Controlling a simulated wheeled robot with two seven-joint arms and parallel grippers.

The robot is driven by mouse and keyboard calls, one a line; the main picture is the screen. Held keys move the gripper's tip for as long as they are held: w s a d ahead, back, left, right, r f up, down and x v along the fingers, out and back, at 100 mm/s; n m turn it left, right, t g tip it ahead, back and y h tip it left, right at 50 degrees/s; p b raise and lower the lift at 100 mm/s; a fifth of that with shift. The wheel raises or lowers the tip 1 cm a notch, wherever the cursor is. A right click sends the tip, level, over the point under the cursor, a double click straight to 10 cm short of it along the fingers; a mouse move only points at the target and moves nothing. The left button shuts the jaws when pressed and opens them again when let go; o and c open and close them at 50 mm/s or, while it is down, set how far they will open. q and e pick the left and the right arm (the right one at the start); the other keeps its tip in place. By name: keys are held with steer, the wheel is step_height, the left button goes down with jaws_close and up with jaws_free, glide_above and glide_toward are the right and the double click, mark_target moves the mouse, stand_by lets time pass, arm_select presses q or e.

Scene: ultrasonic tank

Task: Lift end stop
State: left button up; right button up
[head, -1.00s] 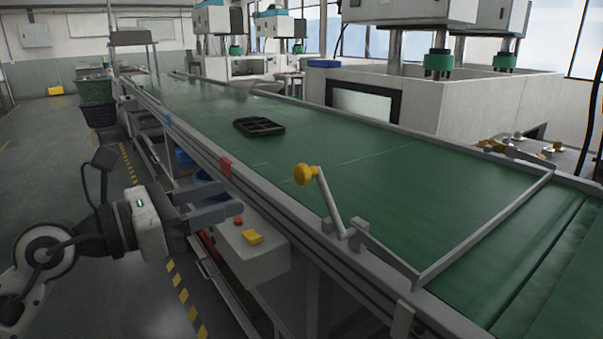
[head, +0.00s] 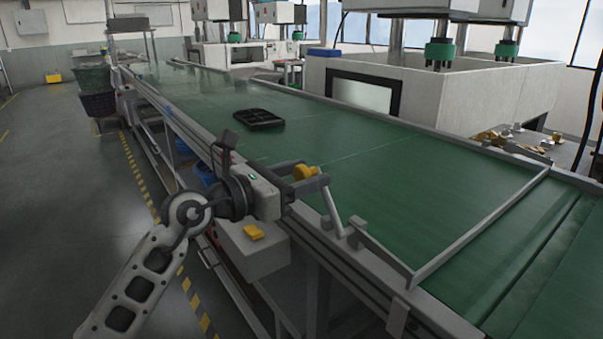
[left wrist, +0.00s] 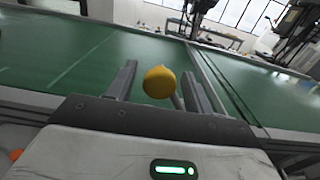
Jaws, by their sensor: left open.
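The end stop (head: 484,227) is a grey bar frame lying low across the green conveyor belt, hinged at the near rail. Its lever (head: 333,208) rises from the rail and ends in a yellow knob (head: 305,173). My left gripper (head: 307,179) is open, with its fingers to either side of the knob in the head view. My right gripper is not in view.
A black tray-like part (head: 258,119) lies on the conveyor belt (head: 390,180) upstream of the end stop. A control box with a yellow button (head: 254,232) hangs below the near rail, under my left gripper. White machines (head: 430,90) stand along the far side.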

arm_select(q)
jaws_close()
steer(key=shift+a+f, duration=0.1)
steer(key=shift+w+a+f+n+p, duration=0.35)
steer(key=shift+w+f+n, duration=0.3)
steer(key=shift+n, duration=0.35)
step_height(320, 180, down, 10)
steer(key=w+a+n+p, duration=0.1)
steer(key=w+n+p, duration=0.1)
steer(key=n, duration=0.8)
steer(key=shift+a, duration=0.35)
steer(key=shift+f+n, duration=0.1)
steer(key=shift+n, duration=0.2)
